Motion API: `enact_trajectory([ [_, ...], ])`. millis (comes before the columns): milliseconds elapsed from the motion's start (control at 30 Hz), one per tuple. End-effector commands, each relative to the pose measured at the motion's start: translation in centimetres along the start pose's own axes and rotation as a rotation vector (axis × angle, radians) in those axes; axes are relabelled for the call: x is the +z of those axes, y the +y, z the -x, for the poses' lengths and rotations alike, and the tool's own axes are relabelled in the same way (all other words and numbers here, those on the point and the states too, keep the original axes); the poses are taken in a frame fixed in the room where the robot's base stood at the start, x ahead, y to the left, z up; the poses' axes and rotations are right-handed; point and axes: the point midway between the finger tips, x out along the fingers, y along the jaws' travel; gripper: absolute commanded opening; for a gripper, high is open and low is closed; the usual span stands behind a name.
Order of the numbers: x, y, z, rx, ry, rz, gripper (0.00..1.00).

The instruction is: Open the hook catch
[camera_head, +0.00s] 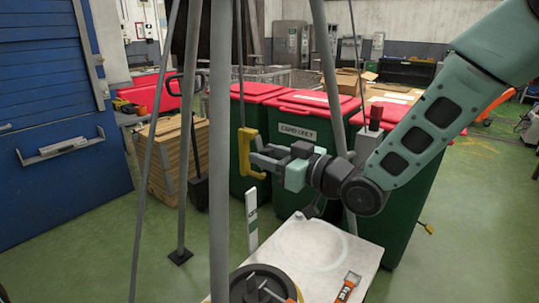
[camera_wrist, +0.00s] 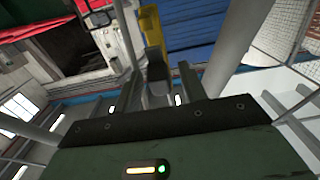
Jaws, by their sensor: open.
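A yellow hook (camera_head: 244,155) hangs from a thin line between the grey tripod legs. My gripper (camera_head: 263,158) is open, level with the hook and close on its right side. In the wrist view the yellow hook (camera_wrist: 150,27) shows just beyond my gripper (camera_wrist: 159,74). A dark grey piece (camera_wrist: 156,66) stands between the spread fingers; I cannot tell whether it is the hook catch. I cannot tell whether the fingers touch the hook. The catch itself is not clear in the head view.
Grey tripod legs (camera_head: 220,190) stand close around the hook. Below are a pale board (camera_head: 310,250), a dark round wheel (camera_head: 262,285) and an orange-and-black tool (camera_head: 348,287). Green bins with red lids (camera_head: 296,130) stand behind. Green floor is free at the left.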

Motion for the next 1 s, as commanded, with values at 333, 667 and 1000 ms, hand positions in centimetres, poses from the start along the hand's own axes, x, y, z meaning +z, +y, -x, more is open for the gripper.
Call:
enact_trajectory([
  [333,-0.1,0.0,0.1,0.000,-0.002,0.000,0.00],
  [667,-1.1,0.0,0.4,0.001,-0.102,0.000,0.00],
  [1000,-2.8,0.0,1.1,0.000,-0.386,-0.001,0.00],
])
